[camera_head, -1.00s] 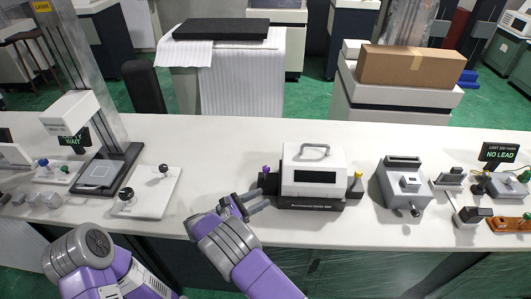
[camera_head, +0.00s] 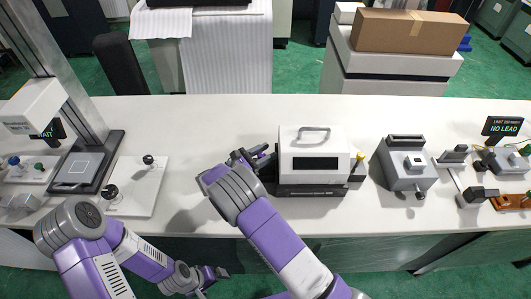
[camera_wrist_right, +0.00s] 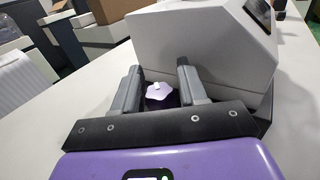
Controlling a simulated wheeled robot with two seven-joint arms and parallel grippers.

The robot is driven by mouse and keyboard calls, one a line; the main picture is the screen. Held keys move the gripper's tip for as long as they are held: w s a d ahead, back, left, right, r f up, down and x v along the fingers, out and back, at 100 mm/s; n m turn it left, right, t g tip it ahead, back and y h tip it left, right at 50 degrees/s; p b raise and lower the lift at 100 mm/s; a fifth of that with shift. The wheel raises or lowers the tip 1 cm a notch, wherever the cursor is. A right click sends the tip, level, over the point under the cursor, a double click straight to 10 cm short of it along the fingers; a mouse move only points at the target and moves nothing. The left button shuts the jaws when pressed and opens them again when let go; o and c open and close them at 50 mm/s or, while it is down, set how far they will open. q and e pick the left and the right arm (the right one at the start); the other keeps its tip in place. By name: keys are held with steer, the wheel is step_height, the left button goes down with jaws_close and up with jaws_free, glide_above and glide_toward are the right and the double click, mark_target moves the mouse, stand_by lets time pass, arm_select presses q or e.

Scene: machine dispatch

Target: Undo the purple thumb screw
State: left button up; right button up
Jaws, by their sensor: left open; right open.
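The purple thumb screw (camera_wrist_right: 158,92) shows in the right wrist view as a lobed purple knob with a pale tip. It lies between the two fingers of my right gripper (camera_wrist_right: 158,85), which are open with a gap on each side. The screw is at the left side of the white machine (camera_head: 312,150), which has a grey top handle and a dark window. In the head view my right gripper (camera_head: 252,156) is beside that machine's left side and largely covers the screw. My left gripper (camera_head: 212,277) is open and empty, low in front of the table edge.
A yellow-topped knob (camera_head: 358,167) stands at the machine's right side. A grey device (camera_head: 406,165) with a lever is further right. A white plate (camera_head: 135,190) with two black knobs lies to the left. The white table (camera_head: 210,125) is clear behind my right gripper.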

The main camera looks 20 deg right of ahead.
steer(key=shift+w+d, duration=0.1)
steer(key=c, duration=0.7)
steer(key=shift+w+r+n+t+y+p, duration=0.1)
steer(key=shift+n+t+y+p, duration=0.9)
steer(key=shift+t, duration=0.7)
steer(key=n+t+y+p, duration=0.1)
steer(key=n+t, duration=0.1)
steer(key=shift+w+t, duration=0.1)
steer(key=shift+t, duration=0.2)
steer(key=shift+w+a+n+t+y+p, duration=0.1)
steer(key=shift+a+n+t+y+p, duration=0.05)
steer(key=shift+n+t+y, duration=0.35)
steer(key=shift+a+n+t+y+p, duration=0.1)
steer(key=shift+n+t+y+p, duration=0.05)
steer(key=shift+n+t+y, duration=0.35)
steer(key=shift+f, duration=0.2)
